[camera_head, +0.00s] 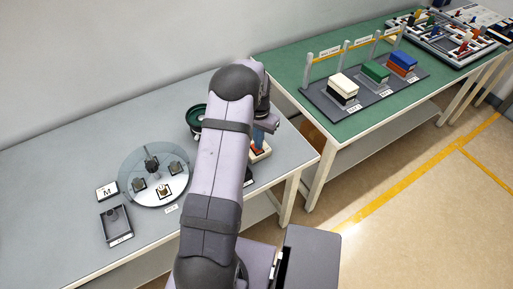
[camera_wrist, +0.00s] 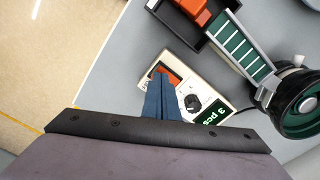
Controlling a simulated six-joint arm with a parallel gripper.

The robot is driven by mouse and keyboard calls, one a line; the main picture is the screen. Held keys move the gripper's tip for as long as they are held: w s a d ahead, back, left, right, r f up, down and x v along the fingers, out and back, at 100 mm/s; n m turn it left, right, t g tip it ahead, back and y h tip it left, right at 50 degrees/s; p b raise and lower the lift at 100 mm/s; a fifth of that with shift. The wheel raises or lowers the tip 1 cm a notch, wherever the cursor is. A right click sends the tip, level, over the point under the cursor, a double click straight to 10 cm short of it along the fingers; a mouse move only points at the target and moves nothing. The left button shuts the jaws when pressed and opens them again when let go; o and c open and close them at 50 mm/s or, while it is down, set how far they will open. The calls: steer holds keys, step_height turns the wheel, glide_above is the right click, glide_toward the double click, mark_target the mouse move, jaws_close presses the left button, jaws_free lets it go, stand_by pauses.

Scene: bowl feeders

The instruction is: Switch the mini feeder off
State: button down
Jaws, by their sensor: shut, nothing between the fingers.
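A cream control box (camera_wrist: 207,85) shows in the wrist view, with a black knob (camera_wrist: 192,102), a green display reading "3 pcs" (camera_wrist: 217,115) and an orange-red switch (camera_wrist: 174,74). The blue fingers of my gripper (camera_wrist: 160,76) are shut and empty, over the box beside the switch. They hide part of the switch; I cannot tell whether they touch it or which way it is set. A dark feeder with a green bowl (camera_wrist: 301,104) stands beside the box. In the head view my gripper (camera_head: 263,137) is above the box (camera_head: 262,154), and the bowl (camera_head: 195,117) is partly behind my arm.
A track with green segments (camera_wrist: 238,46) runs from the bowl to a black tray (camera_wrist: 208,42) holding an orange-red piece (camera_wrist: 189,6). A green table (camera_head: 310,98) is at right.

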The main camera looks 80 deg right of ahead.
steer(key=shift+f+b, duration=0.4)
steer(key=shift+f, duration=0.2)
steer(key=shift+r, duration=0.15)
step_height(320, 180, up, 7)
steer(key=p, duration=0.5)
stand_by(0.6)
stand_by(0.5)
